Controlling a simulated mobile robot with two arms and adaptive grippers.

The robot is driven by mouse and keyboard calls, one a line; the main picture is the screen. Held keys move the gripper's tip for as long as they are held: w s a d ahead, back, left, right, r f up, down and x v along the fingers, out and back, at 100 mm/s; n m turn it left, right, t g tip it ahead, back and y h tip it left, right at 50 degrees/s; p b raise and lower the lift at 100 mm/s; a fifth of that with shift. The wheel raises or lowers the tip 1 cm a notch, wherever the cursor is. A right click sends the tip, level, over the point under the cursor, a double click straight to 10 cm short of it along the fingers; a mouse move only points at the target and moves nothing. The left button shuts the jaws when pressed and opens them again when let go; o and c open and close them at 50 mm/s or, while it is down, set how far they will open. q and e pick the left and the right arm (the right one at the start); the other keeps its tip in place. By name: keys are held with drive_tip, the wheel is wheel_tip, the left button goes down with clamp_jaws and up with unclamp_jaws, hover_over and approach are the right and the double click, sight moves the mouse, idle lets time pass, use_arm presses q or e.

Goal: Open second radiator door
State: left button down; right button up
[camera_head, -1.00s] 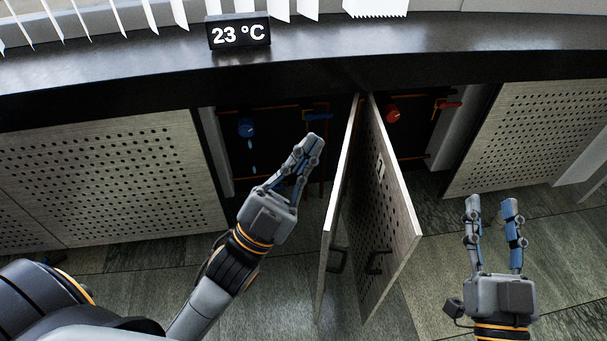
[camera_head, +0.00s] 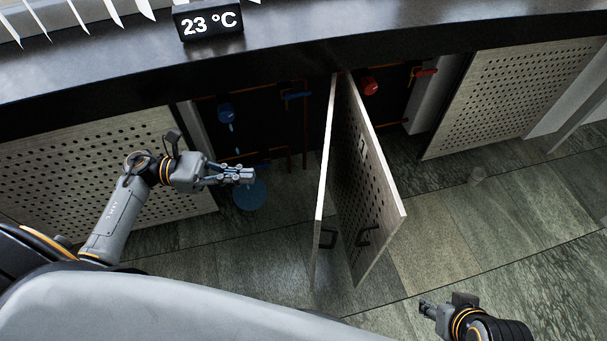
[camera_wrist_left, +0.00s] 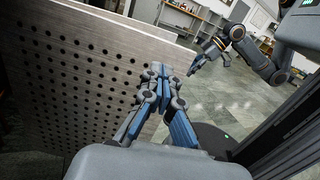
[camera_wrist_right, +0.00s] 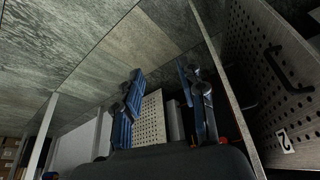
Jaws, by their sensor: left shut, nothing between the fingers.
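Two perforated cabinet doors stand swung out from the counter, side by side and close together. The right one (camera_head: 365,190) shows its perforated face and a dark handle (camera_head: 367,237). The left one (camera_head: 325,190) shows nearly edge-on. In the right wrist view, a perforated door (camera_wrist_right: 275,80) carries a dark handle and a label "2" (camera_wrist_right: 285,140). My left gripper (camera_head: 250,175) is shut and empty, left of the doors, before the open compartment. In the left wrist view, its fingers (camera_wrist_left: 158,75) are beside a perforated panel (camera_wrist_left: 80,80). My right gripper (camera_wrist_right: 163,90) is open and empty, low at the right.
The compartment holds a blue knob (camera_head: 225,112), a red knob (camera_head: 370,86) and pipes. A blue round object (camera_head: 249,194) is on the floor. Closed perforated panels (camera_head: 500,95) flank it. A dark counter (camera_head: 300,62) with a 23 °C display (camera_head: 208,22) overhangs.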

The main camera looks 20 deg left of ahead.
use_arm(q)
drive_tip(key=w+d+m, duration=0.1)
drive_tip(key=w+d, duration=0.1)
drive_tip(key=d, duration=1)
drive_tip(key=shift+d+f+y+p, duration=0.25)
drive_tip(key=shift+f+y+p, duration=0.05)
drive_tip(key=shift+f+p, duration=0.15)
use_arm(e)
drive_tip(key=shift+s+d+r+g, duration=0.15)
drive_tip(key=shift+s+g, duration=0.05)
drive_tip(key=shift+s, duration=0.25)
drive_tip(key=shift+s+d+r+g, duration=0.1)
drive_tip(key=shift+s+g, duration=0.1)
drive_tip(key=shift+s, duration=0.2)
use_arm(q)
drive_tip(key=shift+w, duration=0.1)
drive_tip(key=w+d+n+t, duration=0.1)
drive_tip(key=d, duration=0.8)
drive_tip(key=shift+w+t, duration=0.4)
use_arm(e)
drive_tip(key=shift+f, duration=0.15)
